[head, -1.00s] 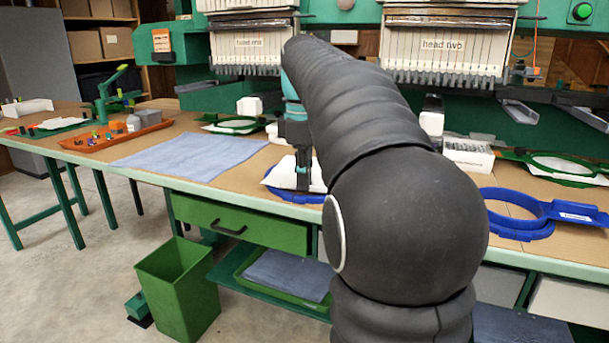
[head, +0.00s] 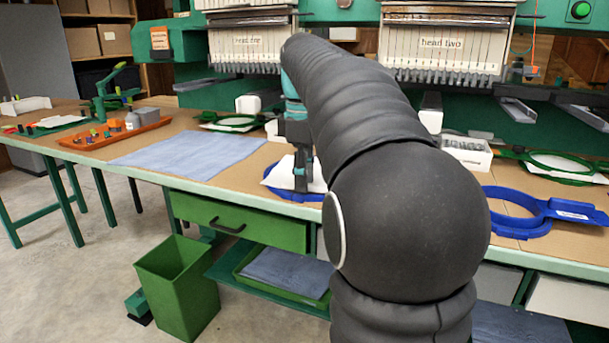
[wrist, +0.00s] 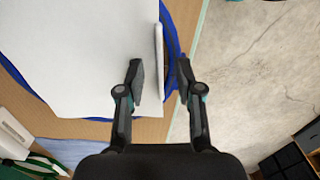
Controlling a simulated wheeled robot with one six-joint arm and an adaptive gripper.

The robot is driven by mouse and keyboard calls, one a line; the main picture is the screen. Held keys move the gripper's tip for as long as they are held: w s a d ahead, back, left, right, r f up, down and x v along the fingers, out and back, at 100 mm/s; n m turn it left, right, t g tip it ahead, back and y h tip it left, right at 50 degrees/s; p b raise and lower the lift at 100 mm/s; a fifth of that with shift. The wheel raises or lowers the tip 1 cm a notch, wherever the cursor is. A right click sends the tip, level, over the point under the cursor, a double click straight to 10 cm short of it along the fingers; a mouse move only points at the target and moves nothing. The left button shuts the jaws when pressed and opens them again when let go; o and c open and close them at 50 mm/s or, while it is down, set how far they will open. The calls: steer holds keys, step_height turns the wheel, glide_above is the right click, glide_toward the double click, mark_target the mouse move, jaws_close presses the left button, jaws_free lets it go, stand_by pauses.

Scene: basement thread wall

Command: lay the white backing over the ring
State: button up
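The white backing (wrist: 80,55) lies over the blue ring (wrist: 172,45) at the table's front edge. In the wrist view, blue shows past the backing on its left and right sides. A narrow raised strip runs along the backing's right edge. My gripper (wrist: 160,78) is open, its fingers apart at this edge, the left one over the backing and the right one just beyond it. In the head view, the backing (head: 279,177) and ring (head: 295,195) show beneath my gripper (head: 303,185); my arm hides their right side.
A blue-grey cloth (head: 190,155) lies left of the backing. An orange tray (head: 115,135) with small items stands farther left. Another blue hoop (head: 520,228) lies at right, near a white box (head: 467,153). A green bin (head: 177,290) stands on the floor.

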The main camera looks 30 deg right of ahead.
steer(key=shift+r, duration=3.8)
steer(key=s+a+f+m+t, duration=0.2)
steer(key=s+a+f, duration=0.3)
steer(key=f, duration=0.3)
steer(key=s+a+f+m+t, duration=0.1)
steer(key=s+a+f+m, duration=0.3)
steer(key=s+f, duration=0.4)
steer(key=s+a+f+m+t, duration=0.2)
steer(key=s+a+f+m, duration=0.1)
steer(key=s+a+f, duration=0.3)
step_height(320, 180, down, 2)
steer(key=shift+s+f+t, duration=0.1)
steer(key=shift+s+t, duration=0.1)
steer(key=shift+t, duration=0.1)
steer(key=shift+d, duration=0.1)
